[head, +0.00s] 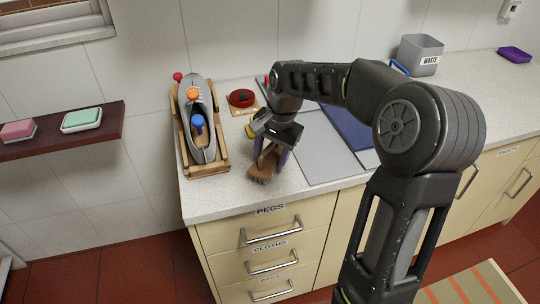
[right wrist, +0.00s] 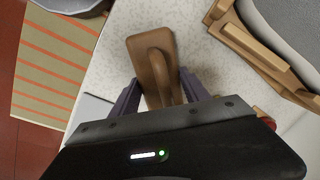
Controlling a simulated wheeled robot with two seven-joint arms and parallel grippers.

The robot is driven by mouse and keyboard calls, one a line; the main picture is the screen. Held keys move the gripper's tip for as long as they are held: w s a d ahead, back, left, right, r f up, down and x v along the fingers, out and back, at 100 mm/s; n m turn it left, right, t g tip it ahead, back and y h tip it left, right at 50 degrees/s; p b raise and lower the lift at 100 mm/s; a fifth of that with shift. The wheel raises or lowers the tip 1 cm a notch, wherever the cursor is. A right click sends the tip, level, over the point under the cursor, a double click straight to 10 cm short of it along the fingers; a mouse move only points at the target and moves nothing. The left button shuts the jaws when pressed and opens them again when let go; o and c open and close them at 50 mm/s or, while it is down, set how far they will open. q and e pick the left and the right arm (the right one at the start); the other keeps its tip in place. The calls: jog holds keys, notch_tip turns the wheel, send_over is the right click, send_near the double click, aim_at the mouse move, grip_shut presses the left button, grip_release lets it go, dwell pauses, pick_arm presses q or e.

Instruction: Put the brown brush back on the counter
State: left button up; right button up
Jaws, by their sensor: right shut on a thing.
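The brown brush (head: 264,165) is in my right gripper (head: 271,147), over the pale speckled counter (head: 212,205) near its front edge. Its bristles face down; I cannot tell whether they touch the counter. In the right wrist view the brush (right wrist: 135,50) shows its brown block and raised handle, with the two purple fingers of my right gripper (right wrist: 158,95) on either side of the handle. The right gripper is shut on the brush. My left gripper is in neither view.
A grey boat-shaped object (head: 198,125) in a wooden stand is left of the brush. A red round item (head: 241,97) is behind. A grey panel (head: 318,150) lies to the right. A waste bin (head: 418,54) stands far right. The front left counter corner is clear.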

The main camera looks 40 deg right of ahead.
aim_at(278, 161)
jog(key=shift+f, duration=0.15)
jog(key=o, duration=1.3)
jog(key=r, duration=0.4)
jog(key=s+r, duration=0.1)
jog(key=r, duration=0.3)
jog(key=s+d+r, duration=0.1)
jog(key=r, duration=0.3)
jog(key=shift+r, duration=0.15)
